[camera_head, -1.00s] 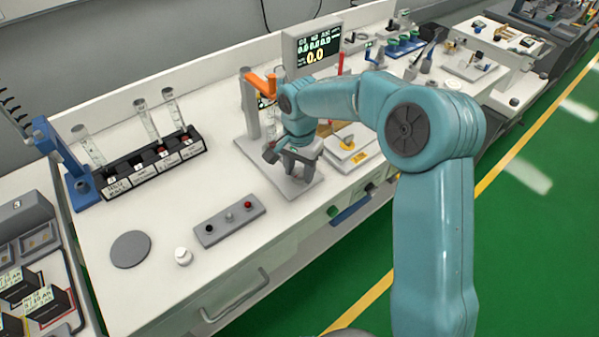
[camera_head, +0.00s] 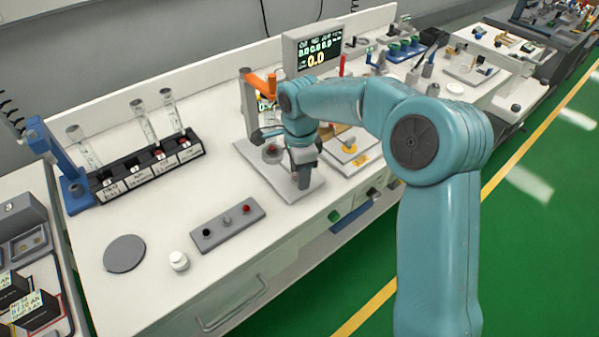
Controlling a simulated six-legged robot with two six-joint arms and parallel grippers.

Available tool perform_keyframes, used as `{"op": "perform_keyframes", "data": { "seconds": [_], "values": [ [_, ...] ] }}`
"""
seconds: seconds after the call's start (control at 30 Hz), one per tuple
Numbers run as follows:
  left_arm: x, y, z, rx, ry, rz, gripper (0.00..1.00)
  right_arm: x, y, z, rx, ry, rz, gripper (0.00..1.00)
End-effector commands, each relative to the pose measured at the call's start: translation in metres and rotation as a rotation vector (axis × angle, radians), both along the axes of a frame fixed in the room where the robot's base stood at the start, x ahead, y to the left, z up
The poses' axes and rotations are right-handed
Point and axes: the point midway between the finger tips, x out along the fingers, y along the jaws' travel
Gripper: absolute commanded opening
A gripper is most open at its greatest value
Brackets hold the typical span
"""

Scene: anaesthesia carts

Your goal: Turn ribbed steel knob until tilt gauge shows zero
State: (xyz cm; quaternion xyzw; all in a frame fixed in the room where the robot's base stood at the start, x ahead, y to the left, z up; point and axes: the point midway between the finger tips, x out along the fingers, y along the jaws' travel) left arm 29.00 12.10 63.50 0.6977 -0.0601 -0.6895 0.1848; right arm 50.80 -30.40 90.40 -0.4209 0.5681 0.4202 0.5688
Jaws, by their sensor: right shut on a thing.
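My right gripper (camera_head: 301,172) points down over the front right part of a pale grey stand plate (camera_head: 262,170). It is shut on what seems to be the ribbed steel knob, which is mostly hidden by the fingers and wrist. Behind the plate stands a grey post with an orange arm (camera_head: 258,79). A grey display (camera_head: 312,50) at the back shows 0.0 in large yellow digits; its smaller green readings are hard to read. A small screen by the post is partly hidden. My left gripper is out of view.
A white scale-like device (camera_head: 350,150) stands close right of the gripper.

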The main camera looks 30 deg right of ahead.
Motion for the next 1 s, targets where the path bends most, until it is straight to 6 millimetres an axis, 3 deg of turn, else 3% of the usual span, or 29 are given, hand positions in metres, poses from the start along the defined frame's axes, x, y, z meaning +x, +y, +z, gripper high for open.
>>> {"op": "perform_keyframes", "data": {
  "seconds": [0.6, 0.63, 0.7, 1.0],
  "values": [
    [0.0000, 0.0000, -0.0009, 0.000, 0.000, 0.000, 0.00, 0.0001, -0.0040, 0.0017, -0.007, -0.003, -0.043, 0.15],
    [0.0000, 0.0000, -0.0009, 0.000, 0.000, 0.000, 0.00, 0.0000, -0.0040, 0.0017, -0.007, -0.003, -0.043, 0.52],
    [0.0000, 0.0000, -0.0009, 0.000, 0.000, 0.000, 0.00, 0.0000, -0.0035, 0.0014, -0.006, -0.002, -0.043, 0.71],
    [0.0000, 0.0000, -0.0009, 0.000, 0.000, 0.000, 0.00, -0.0003, -0.0015, 0.0018, -0.003, 0.000, -0.041, 0.71]
  ]
}}
